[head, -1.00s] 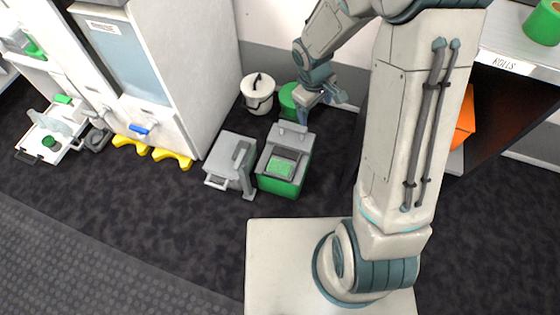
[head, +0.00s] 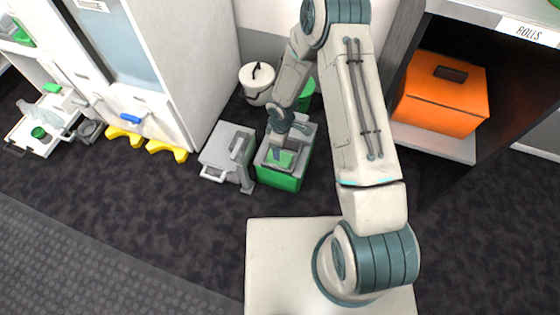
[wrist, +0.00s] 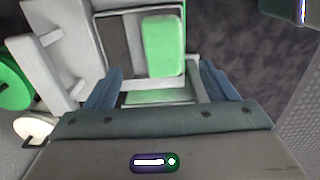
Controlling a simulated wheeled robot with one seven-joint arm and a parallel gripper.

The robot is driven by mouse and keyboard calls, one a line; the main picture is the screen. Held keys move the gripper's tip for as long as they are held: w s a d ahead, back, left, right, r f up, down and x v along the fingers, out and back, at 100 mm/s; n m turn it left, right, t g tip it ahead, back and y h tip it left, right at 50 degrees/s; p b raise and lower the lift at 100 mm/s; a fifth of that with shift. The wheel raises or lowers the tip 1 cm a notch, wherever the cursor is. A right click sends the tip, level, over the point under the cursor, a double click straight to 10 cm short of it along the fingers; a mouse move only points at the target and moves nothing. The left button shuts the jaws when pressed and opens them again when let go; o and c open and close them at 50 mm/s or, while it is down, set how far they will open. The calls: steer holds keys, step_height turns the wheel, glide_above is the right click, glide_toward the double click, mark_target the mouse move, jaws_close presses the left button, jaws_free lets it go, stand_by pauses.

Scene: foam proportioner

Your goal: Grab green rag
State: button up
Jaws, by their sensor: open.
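The green rag (head: 287,160) lies in the recessed grey top of a green-and-grey box (head: 281,180) on the floor. In the wrist view the rag (wrist: 163,45) is a bright green, rounded rectangle beside a dark grey strip. My gripper (head: 275,152) is over the box, pointing down. In the wrist view my gripper (wrist: 160,84) is open and empty, with one blue-grey finger on each side. The rag's near end is close to the gap between the fingers. I cannot tell the height left between fingers and rag. In the head view my gripper partly hides the rag.
A grey box (head: 227,150) with a handle stands left of the green one. A white bucket (head: 257,82) and a green bucket (head: 306,95) stand behind. An orange box (head: 442,92) sits in the shelf at right.

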mark_target(281, 157)
steer(key=f+b, duration=0.1)
steer(key=f, duration=0.3)
steer(key=f+b, duration=0.2)
steer(key=f, duration=0.1)
steer(key=shift+s+a+f, duration=0.1)
steer(key=shift+s+f, duration=0.1)
steer(key=shift+f, duration=0.15)
steer(key=shift+r, duration=0.1)
steer(key=c, duration=1.4)
